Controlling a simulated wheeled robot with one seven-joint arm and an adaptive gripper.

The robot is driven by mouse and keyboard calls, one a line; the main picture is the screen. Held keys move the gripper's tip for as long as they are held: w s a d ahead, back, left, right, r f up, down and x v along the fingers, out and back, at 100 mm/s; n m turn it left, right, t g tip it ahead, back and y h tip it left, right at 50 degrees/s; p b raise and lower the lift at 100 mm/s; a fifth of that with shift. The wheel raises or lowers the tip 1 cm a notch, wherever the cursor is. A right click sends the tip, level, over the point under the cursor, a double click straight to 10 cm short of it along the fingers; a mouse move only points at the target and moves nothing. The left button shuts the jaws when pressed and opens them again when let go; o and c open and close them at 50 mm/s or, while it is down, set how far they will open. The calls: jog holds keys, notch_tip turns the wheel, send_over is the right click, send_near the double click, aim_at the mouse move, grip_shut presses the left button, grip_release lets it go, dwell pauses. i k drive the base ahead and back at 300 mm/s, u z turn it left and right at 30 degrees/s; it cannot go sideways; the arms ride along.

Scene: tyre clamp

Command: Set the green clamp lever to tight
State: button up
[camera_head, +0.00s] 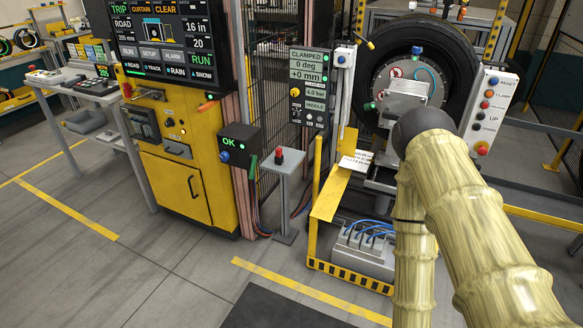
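A small green part (369,106) shows at the left of the metal hub clamp on the wheel; it may be the green clamp lever, but it is too small to tell its setting. The tyre (452,62) stands upright around the grey hub plate (403,91). A thin green bar (252,168) also shows on the right side of the dark box reading OK (238,142). The display (308,68) above the stand reads CLAMPED, 0 deg, +0 mm. My arm rises in front of the tyre stand and bends down again; my gripper is outside the picture.
A button box (489,108) stands right of the tyre. A grey pedestal with a red button (279,156) stands left of the yellow stand frame (326,205). A yellow cabinet (178,187) with a large screen is at left. Open floor lies at the front left.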

aim_at(253, 158)
jog(key=i, duration=0.95)
jog(key=u, duration=0.35)
